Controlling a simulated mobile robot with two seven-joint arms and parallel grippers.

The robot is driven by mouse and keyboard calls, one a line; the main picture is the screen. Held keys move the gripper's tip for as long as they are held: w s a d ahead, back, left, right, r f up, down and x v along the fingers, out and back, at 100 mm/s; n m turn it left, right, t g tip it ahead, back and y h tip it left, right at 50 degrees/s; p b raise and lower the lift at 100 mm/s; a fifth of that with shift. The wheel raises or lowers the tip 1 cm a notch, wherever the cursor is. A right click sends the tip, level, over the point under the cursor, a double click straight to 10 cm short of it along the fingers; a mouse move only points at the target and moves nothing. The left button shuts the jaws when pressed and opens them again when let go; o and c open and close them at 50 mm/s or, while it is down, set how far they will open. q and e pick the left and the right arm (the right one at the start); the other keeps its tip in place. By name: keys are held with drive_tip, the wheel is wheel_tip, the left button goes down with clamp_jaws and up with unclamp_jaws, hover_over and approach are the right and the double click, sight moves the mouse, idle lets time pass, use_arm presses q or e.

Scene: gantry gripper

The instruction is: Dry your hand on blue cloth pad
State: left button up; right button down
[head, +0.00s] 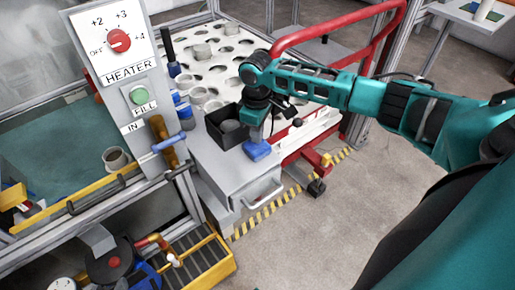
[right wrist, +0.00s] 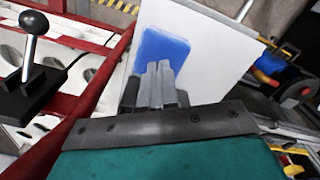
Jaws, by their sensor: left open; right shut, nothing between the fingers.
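The blue cloth pad (head: 257,150) lies on the grey cabinet top near its front right corner. It also shows in the right wrist view (right wrist: 163,50) as a blue rectangle on a pale surface. My right gripper (head: 254,138) reaches in from the right and points down at the pad. Its fingers (right wrist: 160,80) are closed together and empty, and they overlap the pad's near edge in the right wrist view. I cannot tell whether the fingertips touch the cloth. My left gripper is not in view.
A red rail (head: 340,30) runs behind my right arm. The heater panel (head: 115,40) stands left. Open floor (head: 330,225) lies in front.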

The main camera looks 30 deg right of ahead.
drive_tip(key=shift+f, duration=0.25)
drive_tip(key=shift+f, duration=0.6)
idle(0.3)
drive_tip(key=shift+p, duration=0.3)
idle(0.3)
idle(1.2)
